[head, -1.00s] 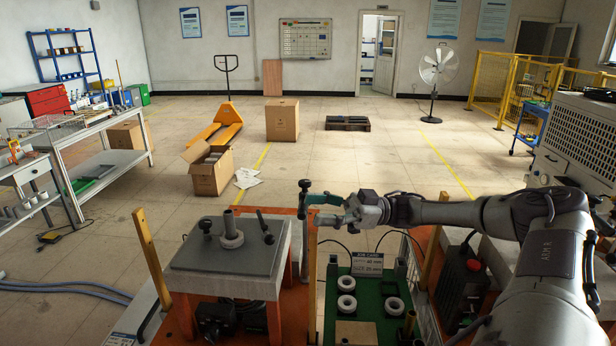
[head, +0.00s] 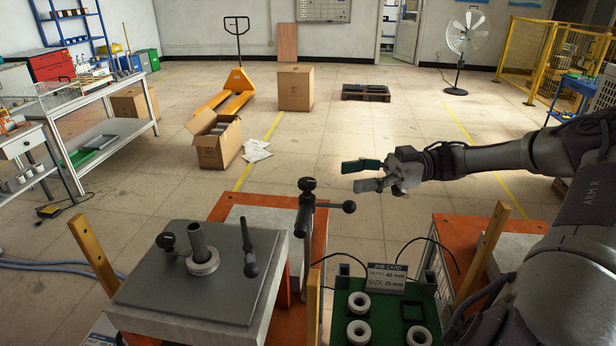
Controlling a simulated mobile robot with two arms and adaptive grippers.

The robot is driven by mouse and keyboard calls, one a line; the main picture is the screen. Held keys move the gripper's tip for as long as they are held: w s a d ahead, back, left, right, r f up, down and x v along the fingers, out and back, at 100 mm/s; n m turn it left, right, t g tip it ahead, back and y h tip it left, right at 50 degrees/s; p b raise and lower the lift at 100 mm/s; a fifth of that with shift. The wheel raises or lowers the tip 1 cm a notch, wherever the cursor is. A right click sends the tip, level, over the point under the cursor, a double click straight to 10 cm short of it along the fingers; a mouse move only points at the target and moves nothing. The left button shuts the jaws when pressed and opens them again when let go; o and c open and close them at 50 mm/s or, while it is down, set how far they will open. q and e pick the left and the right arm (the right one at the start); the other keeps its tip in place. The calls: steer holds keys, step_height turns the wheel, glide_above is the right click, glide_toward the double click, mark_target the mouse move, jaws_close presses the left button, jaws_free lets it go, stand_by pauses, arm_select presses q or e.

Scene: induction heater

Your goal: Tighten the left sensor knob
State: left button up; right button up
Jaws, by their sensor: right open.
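A black stand (head: 306,215) with a round top knob and a side lever ending in a black ball knob (head: 348,206) rises behind the grey plate. Left of it, a small black knob (head: 167,242) and a black handle (head: 249,250) flank a grey post with a pale ring (head: 203,264) on the plate. I cannot tell which of these is the left sensor knob. My right gripper (head: 353,175) is open and empty, its fingers pointing left. It appears above and apart from the ball knob. My left gripper is out of view.
The grey plate (head: 190,297) tops a block on an orange base. A green tray (head: 385,325) with several rings and a job card (head: 386,278) is at bottom right. Wooden posts (head: 93,255) stand nearby. The floor beyond is largely open, with cartons and a pallet truck.

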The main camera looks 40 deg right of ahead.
mark_target(307, 181)
steer(key=p+x, duration=0.2)
steer(key=x, duration=0.7)
steer(key=shift+w+a, duration=0.15)
steer(key=shift+w+a+f, duration=0.1)
steer(key=shift+w+a, duration=0.1)
steer(key=shift+a, duration=0.15)
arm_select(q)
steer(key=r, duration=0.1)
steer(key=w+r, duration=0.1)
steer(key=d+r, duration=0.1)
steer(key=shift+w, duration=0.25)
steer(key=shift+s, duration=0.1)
